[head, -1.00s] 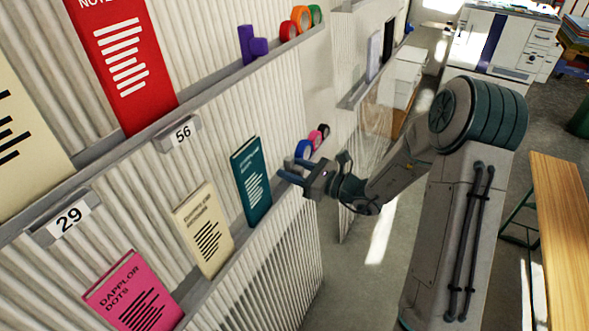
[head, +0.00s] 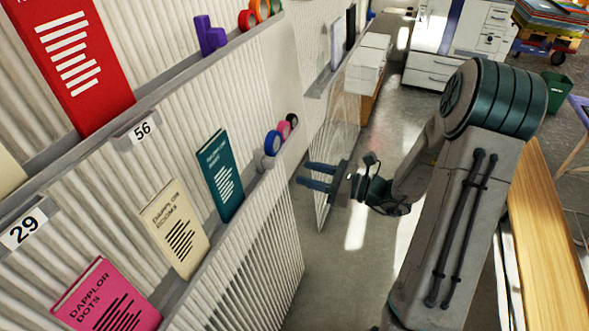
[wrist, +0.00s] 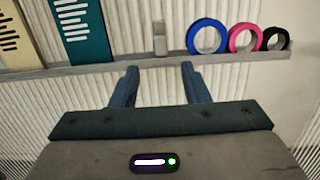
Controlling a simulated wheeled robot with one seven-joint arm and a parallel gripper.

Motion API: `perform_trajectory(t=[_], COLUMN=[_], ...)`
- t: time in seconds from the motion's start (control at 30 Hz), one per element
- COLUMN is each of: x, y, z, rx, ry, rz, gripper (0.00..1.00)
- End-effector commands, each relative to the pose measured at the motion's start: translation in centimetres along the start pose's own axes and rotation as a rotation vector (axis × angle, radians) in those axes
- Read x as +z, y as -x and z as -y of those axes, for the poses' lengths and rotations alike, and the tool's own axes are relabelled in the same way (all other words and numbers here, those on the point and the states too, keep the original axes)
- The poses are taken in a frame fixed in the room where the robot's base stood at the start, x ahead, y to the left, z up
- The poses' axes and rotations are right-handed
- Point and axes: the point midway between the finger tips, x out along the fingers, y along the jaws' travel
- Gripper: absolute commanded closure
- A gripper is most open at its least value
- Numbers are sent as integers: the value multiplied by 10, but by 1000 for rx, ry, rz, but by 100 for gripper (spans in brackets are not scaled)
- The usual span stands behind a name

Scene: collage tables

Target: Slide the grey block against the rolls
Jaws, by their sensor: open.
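The grey block (head: 265,162) stands on the lower shelf ledge, between the teal book and the blue roll (head: 272,143). In the wrist view the grey block (wrist: 160,41) is upright, with a small gap between it and the blue roll (wrist: 191,38). The pink roll (wrist: 232,40) and black roll (wrist: 265,40) stand in a row to the right of the blue one. My gripper (head: 301,172) is open and empty, off the shelf in front of the block. In the wrist view the block shows beyond and between the fingertips of my gripper (wrist: 159,67).
The teal book (head: 222,178) and cream book (head: 174,230) stand left of the block on the same ledge (wrist: 120,67). An upper ledge holds a purple block (head: 208,36) and more rolls. Open floor lies right of the shelf; a wooden table (head: 545,230) stands at the right.

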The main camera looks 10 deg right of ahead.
Motion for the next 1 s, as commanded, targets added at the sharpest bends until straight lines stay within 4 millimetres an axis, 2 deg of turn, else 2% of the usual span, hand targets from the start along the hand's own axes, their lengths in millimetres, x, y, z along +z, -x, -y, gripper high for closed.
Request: perform_trajectory(t=[0.1,0.37,0.47,0.5,0.53,0.57,0.67,0.9,1.0], x=[0,0,1,2,2,3,6,5,4], y=[7,8,8,8,8,7,5,5,6], z=[0,0,-1,-2,-3,-6,-16,-56,-72], rx=[-2,0,-1,-4,-6,-9,-25,-98,-132], ry=[-1,-1,-15,-39,-67,-106,-305,-985,-1225], rz=[0,0,2,5,10,16,43,125,152], gripper=[58,58,83,94,100,100,100,100,100])
